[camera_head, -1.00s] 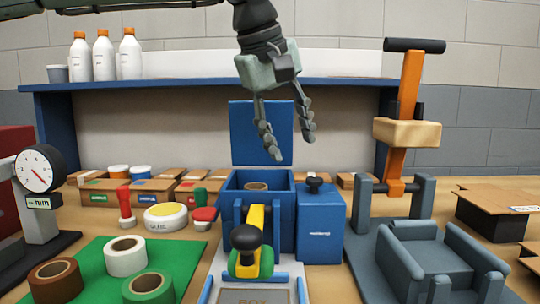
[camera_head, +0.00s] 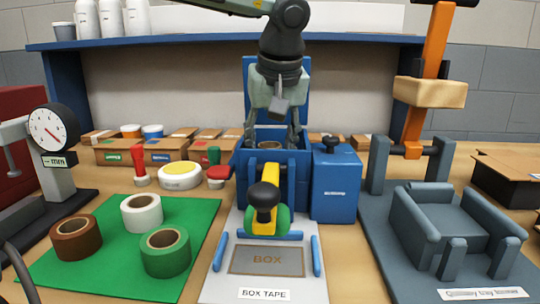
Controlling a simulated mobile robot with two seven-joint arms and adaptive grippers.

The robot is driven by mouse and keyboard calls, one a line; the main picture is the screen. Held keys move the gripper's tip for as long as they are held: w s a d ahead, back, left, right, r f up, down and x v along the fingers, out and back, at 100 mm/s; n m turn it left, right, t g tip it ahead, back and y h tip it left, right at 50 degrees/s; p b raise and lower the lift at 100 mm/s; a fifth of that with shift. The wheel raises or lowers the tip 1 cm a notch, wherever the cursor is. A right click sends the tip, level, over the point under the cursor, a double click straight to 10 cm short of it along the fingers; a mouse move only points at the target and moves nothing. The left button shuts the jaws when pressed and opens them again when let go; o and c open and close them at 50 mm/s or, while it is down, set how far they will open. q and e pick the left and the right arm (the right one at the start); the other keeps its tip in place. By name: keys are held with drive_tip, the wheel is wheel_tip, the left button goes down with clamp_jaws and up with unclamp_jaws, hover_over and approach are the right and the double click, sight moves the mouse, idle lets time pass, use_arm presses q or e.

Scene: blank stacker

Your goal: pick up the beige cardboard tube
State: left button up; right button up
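The beige cardboard tube (camera_head: 269,145) sits inside the open blue box (camera_head: 243,170) behind the tape dispenser. Only its round top end shows, partly hidden by the box front and the dispenser. My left gripper (camera_head: 272,144) points straight down over the box. Its two fingers are apart, one on each side of the tube, with their tips at the box opening. The fingertips are partly hidden, and I see no clear contact with the tube. My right gripper is not in view.
The box's raised blue lid (camera_head: 263,70) stands just behind the gripper. Tape rolls lie on a green mat (camera_head: 110,275). A grey press (camera_head: 425,110) stands at right.

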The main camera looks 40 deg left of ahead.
use_arm(q)
drive_tip(key=shift+c, duration=0.4)
drive_tip(key=c, duration=0.4)
drive_tip(key=shift+r, duration=0.15)
drive_tip(key=shift+c, duration=0.2)
